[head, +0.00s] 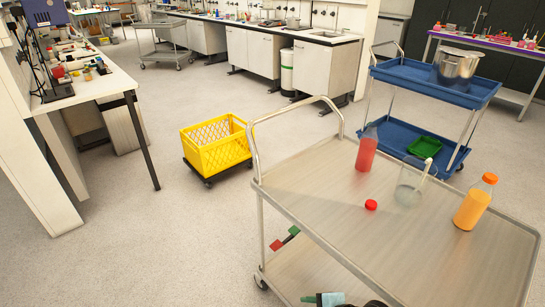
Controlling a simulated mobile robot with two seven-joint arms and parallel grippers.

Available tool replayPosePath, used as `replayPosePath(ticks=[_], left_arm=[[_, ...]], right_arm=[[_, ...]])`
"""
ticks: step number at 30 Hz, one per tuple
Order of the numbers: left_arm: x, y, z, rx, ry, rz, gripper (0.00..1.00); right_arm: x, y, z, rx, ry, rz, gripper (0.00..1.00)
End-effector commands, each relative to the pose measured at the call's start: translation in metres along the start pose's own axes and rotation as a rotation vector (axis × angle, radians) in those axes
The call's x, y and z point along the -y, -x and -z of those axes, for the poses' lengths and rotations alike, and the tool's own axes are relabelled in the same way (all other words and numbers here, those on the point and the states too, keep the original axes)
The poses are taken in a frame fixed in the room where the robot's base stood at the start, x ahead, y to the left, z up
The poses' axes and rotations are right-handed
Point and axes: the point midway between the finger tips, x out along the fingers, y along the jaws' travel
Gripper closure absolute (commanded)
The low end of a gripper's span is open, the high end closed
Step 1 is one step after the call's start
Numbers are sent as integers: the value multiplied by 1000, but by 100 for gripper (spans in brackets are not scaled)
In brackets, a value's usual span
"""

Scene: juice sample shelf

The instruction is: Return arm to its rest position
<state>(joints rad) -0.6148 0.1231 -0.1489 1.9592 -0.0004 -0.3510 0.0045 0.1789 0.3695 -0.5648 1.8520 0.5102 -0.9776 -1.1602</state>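Neither of my grippers shows clearly in the head view. A steel cart (310,190) stands in front of me. On its top stand an uncapped bottle of red juice (366,153), a clear glass beaker (409,190) with a pale stick-like tool (426,168) leaning in it, and a bottle of orange juice (473,203) with an orange cap. All stand free of any gripper.
A blue cart (425,82) with a steel pot (457,67) and a green tray (424,147) stands behind the steel cart. A yellow crate (213,150) on a dolly is left of it. A white bench (100,85) is at left. Open floor lies between.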

Motion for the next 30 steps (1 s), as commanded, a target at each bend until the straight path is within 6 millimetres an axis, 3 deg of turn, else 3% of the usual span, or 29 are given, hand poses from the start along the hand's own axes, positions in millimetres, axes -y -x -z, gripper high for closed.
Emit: replayPosePath(ticks=[1,8,12,18,24,30], left_arm=[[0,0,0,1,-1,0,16],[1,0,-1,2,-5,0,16],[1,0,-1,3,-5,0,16],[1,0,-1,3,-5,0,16],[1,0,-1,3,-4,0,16],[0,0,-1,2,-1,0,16]], right_arm=[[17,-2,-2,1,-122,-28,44],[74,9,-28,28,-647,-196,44],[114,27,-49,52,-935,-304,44],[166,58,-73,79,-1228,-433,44],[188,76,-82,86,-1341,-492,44],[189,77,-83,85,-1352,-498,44]])
